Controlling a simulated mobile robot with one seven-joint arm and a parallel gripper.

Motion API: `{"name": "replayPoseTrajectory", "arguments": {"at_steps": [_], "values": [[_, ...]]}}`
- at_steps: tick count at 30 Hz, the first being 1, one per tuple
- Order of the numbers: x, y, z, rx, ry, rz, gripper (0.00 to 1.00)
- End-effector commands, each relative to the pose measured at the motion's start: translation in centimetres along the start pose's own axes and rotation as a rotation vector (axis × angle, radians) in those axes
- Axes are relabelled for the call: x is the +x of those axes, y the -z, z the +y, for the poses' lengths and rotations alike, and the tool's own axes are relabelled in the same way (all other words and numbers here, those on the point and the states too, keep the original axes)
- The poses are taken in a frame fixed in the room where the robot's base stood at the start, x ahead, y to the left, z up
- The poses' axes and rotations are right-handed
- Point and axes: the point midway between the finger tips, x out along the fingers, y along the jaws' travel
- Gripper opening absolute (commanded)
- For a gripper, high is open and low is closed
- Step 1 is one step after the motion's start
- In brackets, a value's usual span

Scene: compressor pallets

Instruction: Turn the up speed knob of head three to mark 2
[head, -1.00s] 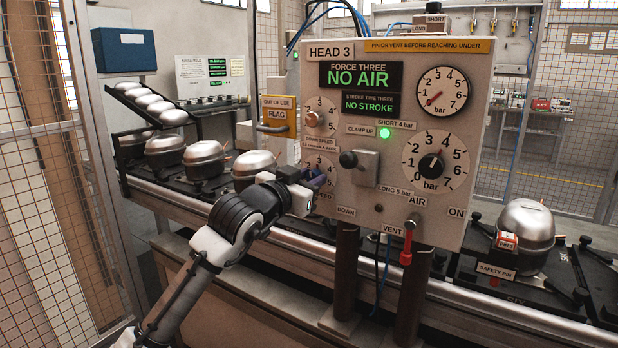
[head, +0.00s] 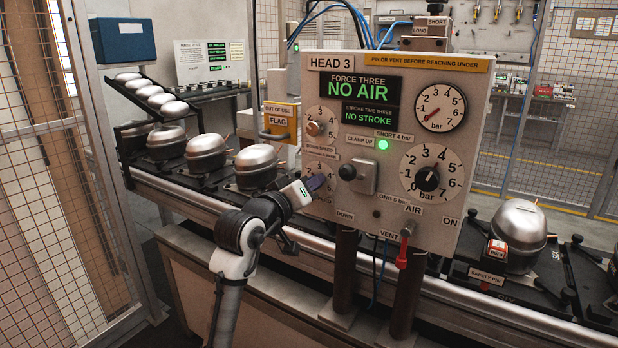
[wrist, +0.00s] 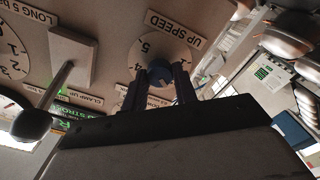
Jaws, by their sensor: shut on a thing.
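The HEAD 3 panel (head: 385,225) faces me. Its UP SPEED dial (head: 318,165) is the lower of two small dials at the panel's left edge, partly covered by my gripper (head: 314,186). In the wrist view the dial (wrist: 166,45) appears upside down under its UP SPEED label (wrist: 170,27). The dark blue up speed knob (wrist: 160,75) sits at its centre. My gripper (wrist: 163,78) is shut on the knob, one finger on each side. Marks 4 and 5 show; the fingers hide other marks, and I cannot read the pointer.
The clamp lever with a black ball (head: 347,172) projects just right of the dial; it also shows in the wrist view (wrist: 32,124). The down speed knob (head: 314,128) is above. A red vent handle (head: 403,250) hangs below. Silver compressors (head: 256,166) stand on the conveyor at left.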

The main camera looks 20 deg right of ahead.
Motion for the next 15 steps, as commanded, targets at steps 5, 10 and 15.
{"name": "replayPoseTrajectory", "arguments": {"at_steps": [5, 10, 15], "values": [[0.03, -0.04, 0.01, -0.063, 0.001, -0.003, 0.06], [-0.01, -0.06, -0.09, -0.087, 0.002, -0.002, 0.06], [-0.01, -0.08, -0.11, -0.093, 0.002, -0.002, 0.06]]}}
